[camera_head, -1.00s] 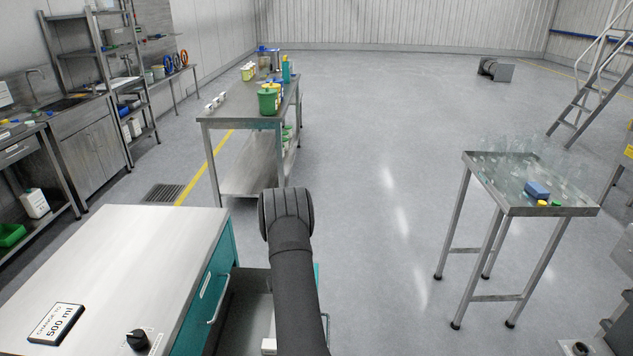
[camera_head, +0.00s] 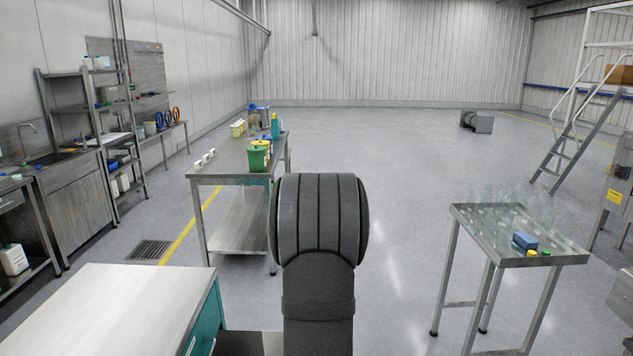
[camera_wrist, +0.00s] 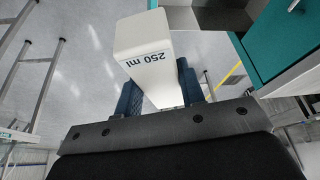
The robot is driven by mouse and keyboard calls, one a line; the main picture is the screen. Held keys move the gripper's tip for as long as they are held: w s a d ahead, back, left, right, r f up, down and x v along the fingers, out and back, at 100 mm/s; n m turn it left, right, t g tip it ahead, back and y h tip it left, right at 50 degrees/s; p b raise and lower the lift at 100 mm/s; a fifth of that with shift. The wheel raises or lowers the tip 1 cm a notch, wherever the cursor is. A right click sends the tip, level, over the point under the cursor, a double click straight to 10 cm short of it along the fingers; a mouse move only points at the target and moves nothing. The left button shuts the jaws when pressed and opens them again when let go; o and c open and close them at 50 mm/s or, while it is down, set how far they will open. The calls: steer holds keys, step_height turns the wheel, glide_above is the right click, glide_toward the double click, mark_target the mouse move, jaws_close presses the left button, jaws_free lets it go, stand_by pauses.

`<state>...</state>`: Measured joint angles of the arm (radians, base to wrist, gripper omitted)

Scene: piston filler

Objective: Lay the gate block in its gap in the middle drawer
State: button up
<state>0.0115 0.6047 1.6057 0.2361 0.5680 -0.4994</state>
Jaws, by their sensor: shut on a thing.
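A white block marked "250 ml" (camera_wrist: 145,55), which I take as the gate block, is held between the blue fingers of my gripper (camera_wrist: 160,90) in the wrist view. It sticks out past the fingertips, over the floor. An open drawer (camera_wrist: 222,18) shows only in part at the top edge. In the head view my arm's dark link hides the gripper and block. The drawer's gap cannot be made out.
A cabinet with a bare pale top (camera_head: 110,305) and teal side stands at lower left of the head view. A steel table with green and yellow containers (camera_head: 258,155) is behind it. A small steel stand (camera_head: 470,222) holding a blue block is at right. The floor between is clear.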

steer(key=s+r, duration=0.1)
steer(key=s+d+r, duration=0.2)
steer(key=shift+r, duration=0.4)
